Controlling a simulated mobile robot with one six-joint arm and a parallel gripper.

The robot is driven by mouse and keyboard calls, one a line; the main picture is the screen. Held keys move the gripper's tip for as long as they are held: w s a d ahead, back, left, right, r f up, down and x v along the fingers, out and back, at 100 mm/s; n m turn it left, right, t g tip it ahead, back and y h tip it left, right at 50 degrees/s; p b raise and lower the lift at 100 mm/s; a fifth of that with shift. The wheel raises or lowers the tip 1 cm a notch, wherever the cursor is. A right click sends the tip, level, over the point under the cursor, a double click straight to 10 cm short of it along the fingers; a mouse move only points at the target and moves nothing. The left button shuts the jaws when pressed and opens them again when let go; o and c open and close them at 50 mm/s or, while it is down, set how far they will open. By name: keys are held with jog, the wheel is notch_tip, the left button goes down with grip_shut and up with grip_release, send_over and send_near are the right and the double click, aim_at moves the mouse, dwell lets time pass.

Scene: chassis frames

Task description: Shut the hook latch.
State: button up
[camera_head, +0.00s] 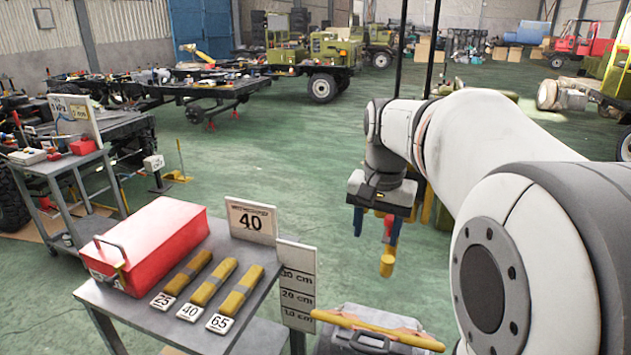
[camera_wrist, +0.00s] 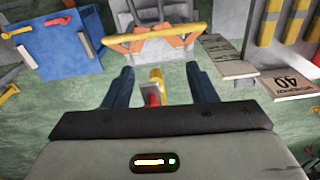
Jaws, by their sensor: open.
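My gripper (camera_head: 377,226) hangs in mid-air right of centre in the head view, its two blue fingers spread apart. In the wrist view my gripper (camera_wrist: 162,86) is also open. A red and yellow upright piece (camera_head: 388,262) shows near and below the fingers; it also shows between them in the wrist view (camera_wrist: 154,88), apparently unheld. I cannot make out the hook latch with certainty. A blue box or panel (camera_wrist: 55,60) at the wrist view's upper left carries a pale bar (camera_wrist: 88,46) and a small red part, which may be latch pieces.
A grey case (camera_head: 345,345) with a yellow bar (camera_head: 375,330) stands below my gripper in the head view. A grey table (camera_head: 140,312) bears a red box (camera_head: 150,240), several yellow strips and number signs. Green floor lies open behind.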

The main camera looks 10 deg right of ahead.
aim_at(392, 217)
jog(key=w+d+r+m, duration=0.1)
jog(key=d+r, duration=0.1)
jog(key=w+d+r+m+p, duration=0.1)
jog(key=w+d+r, duration=0.1)
jog(key=w+d+r+m+p, duration=0.1)
jog(key=w+d+r, duration=0.1)
jog(key=r, duration=0.1)
jog(key=shift+w+m+g, duration=0.15)
jog(key=shift+m+g, duration=0.25)
notch_tip(392, 217, down, 8)
jog(key=shift+r+p, duration=0.15)
jog(key=shift+p, duration=0.2)
grip_shut()
